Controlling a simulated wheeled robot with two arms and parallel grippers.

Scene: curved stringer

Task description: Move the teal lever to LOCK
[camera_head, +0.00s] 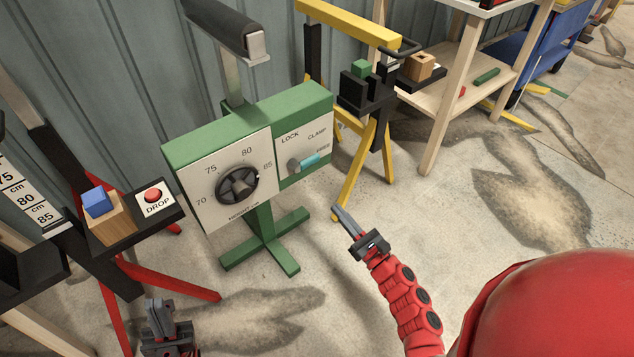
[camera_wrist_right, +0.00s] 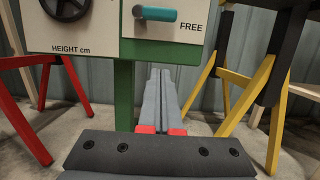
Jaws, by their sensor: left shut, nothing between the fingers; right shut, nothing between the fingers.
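The teal lever (camera_head: 309,160) is on the right panel of the green box (camera_head: 305,100). It lies nearly level and points right, toward the FREE label; LOCK and CLAMP are printed above. In the right wrist view the teal lever (camera_wrist_right: 158,14) also points right, beside FREE. My right gripper (camera_head: 338,211) is shut and empty, below and right of the lever and apart from it. In the right wrist view its shut fingers (camera_wrist_right: 160,75) lie below the panel. My left gripper (camera_head: 158,306) is shut and empty at the bottom left, far from the lever.
A black dial (camera_head: 237,184) sits left of the lever on the HEIGHT cm panel. A red DROP button (camera_head: 153,195) and a wooden block (camera_head: 112,222) are further left. A yellow stand (camera_head: 357,165) is behind, to the right. Open floor lies in front of the green stand (camera_head: 284,259).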

